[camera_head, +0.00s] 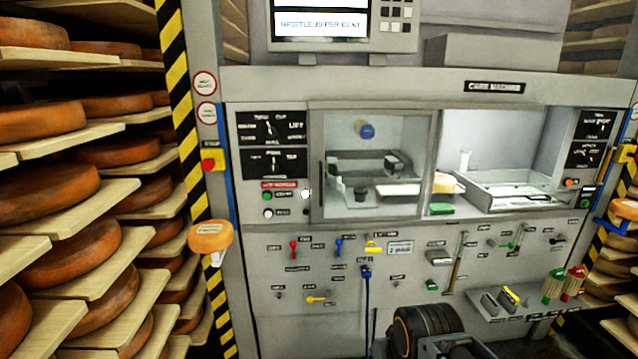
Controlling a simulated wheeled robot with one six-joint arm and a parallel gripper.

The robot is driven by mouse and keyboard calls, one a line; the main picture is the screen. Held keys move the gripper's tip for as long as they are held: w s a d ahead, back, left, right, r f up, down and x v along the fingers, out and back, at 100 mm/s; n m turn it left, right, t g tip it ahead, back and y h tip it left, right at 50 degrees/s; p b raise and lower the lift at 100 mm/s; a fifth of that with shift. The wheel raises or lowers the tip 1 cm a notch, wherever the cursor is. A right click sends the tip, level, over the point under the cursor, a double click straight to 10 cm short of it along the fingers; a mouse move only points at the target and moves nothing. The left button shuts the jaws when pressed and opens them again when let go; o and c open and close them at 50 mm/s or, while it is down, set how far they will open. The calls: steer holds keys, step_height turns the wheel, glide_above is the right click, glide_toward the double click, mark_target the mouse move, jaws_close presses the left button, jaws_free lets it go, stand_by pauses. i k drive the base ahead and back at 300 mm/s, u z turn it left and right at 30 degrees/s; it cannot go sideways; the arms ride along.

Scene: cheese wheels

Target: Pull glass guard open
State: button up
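The glass guard (398,135) is a clear pane in a grey frame on the front of the machine. It covers the left part of the machine's work bay, and the right part of the bay is uncovered. A dark upright handle (321,184) is on the left side of its frame. My arm's dark, rounded end with my gripper (455,347) shows at the bottom edge, below and right of the guard and apart from it. The fingers cannot be made out, being cut off by the picture edge.
Shelves of orange cheese wheels (60,195) line the left. An orange round piece (210,236) sticks out beside the striped post. Small tools hang on the lower panel (330,275), and a ledge (500,303) with brushes juts out at right.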

mark_target(316, 116)
steer(key=u, duration=0.45)
steer(key=i, duration=0.6)
steer(key=u, duration=0.25)
